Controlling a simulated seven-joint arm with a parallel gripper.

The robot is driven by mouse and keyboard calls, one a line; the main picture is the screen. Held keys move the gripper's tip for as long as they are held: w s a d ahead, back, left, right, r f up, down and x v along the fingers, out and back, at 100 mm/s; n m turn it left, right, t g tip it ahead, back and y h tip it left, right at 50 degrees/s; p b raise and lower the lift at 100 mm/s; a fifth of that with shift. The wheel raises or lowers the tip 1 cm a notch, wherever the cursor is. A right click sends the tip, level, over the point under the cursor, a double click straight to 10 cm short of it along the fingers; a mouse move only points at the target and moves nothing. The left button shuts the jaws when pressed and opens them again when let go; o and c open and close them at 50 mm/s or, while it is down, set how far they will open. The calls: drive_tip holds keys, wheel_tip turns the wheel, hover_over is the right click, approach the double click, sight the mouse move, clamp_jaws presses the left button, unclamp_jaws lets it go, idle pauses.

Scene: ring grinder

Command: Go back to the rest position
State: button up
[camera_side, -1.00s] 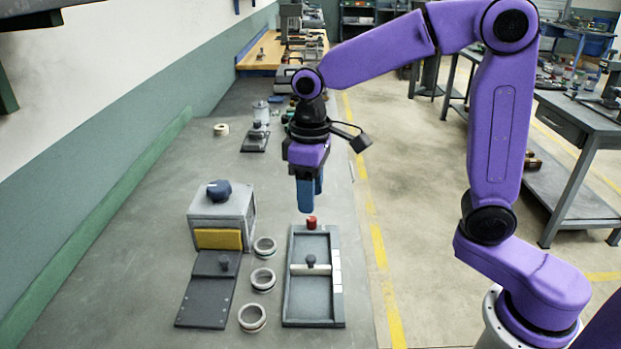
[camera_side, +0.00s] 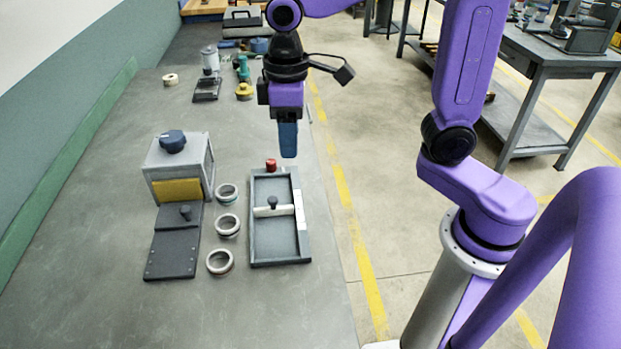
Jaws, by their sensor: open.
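My gripper (camera_side: 288,150) points straight down with blue fingers, above the back right end of the grey tray. It is empty and seems clear of everything below it. From this side the fingers overlap, so the gap between them is hard to see. The shallow grey tray (camera_side: 281,251) has a crossbar with a dark knob (camera_side: 272,202) and a red button (camera_side: 270,165) at its back end. Three metal rings (camera_side: 227,194), (camera_side: 228,225), (camera_side: 220,262) lie in a column on the table, left of the tray.
A grey box machine (camera_side: 180,160) with a dark knob and yellow panel stands left of the rings, with a dark sloping plate (camera_side: 173,252) in front. A tape roll (camera_side: 170,80) and a yellow-based item (camera_side: 244,91) are farther back. The table front (camera_side: 280,310) is clear.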

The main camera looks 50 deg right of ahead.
drive_tip(key=s+d+f+n, duration=0.2)
drive_tip(key=s+d, duration=0.1)
drive_tip(key=s, duration=0.6)
drive_tip(key=s+d+f+n, duration=0.3)
drive_tip(key=s+d, duration=0.1)
drive_tip(key=s, duration=0.5)
drive_tip(key=shift+d, duration=0.25)
drive_tip(key=shift+o, duration=0.3)
idle(1.1)
